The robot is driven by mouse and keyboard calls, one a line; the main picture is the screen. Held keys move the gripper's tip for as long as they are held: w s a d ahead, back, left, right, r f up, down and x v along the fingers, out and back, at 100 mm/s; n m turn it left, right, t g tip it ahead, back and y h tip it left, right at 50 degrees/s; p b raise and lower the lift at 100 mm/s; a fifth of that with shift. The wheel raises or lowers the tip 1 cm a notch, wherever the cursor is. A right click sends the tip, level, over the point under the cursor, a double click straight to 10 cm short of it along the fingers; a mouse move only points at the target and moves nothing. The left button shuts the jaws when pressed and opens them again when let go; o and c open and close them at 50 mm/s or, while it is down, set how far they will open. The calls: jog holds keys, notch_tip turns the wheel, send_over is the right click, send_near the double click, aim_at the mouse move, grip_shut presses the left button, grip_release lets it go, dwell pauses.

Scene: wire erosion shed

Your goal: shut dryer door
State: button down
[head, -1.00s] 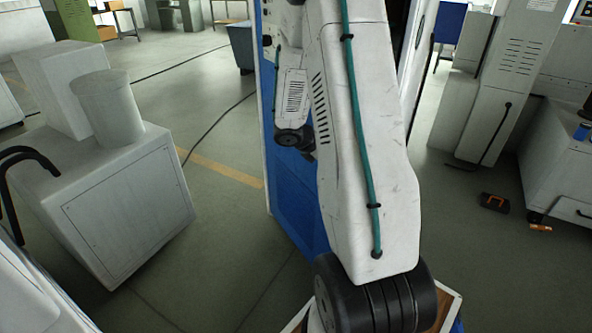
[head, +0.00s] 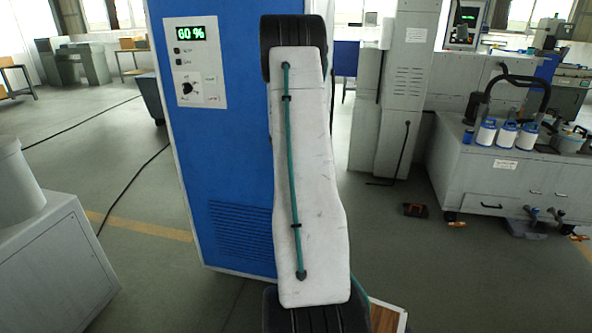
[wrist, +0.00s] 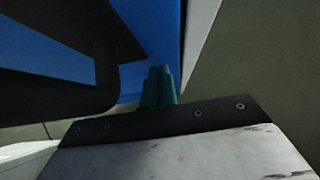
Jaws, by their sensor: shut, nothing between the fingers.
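The dryer appears to be the tall blue cabinet (head: 225,150) in the head view, left of my arm. Its panel (head: 195,62) has a green "60 %" display and a knob, with vent slots low down. My arm covers its right part, so I cannot tell how the door stands. In the wrist view, my gripper (wrist: 160,75) shows as teal fingers held together, shut and empty. They point toward a blue surface (wrist: 150,25) with a white edge. A dark bent bar (wrist: 60,93) crosses the left of that view, near the fingers; I cannot tell whether they touch. My gripper is hidden in the head view.
A white cabinet (head: 60,265) with a pale bin (head: 18,185) stands at left. A white workbench (head: 480,180) with blue-and-white canisters (head: 506,134) is at right.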

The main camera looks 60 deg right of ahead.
jog(key=shift+w+d+r, duration=0.15)
jog(key=shift+d+r, duration=0.3)
jog(key=shift+d, duration=0.05)
jog(key=s+a+r, duration=0.3)
jog(key=a+r, duration=0.3)
jog(key=a, duration=0.5)
jog(key=shift+a, duration=0.35)
jog(key=shift+r, duration=0.1)
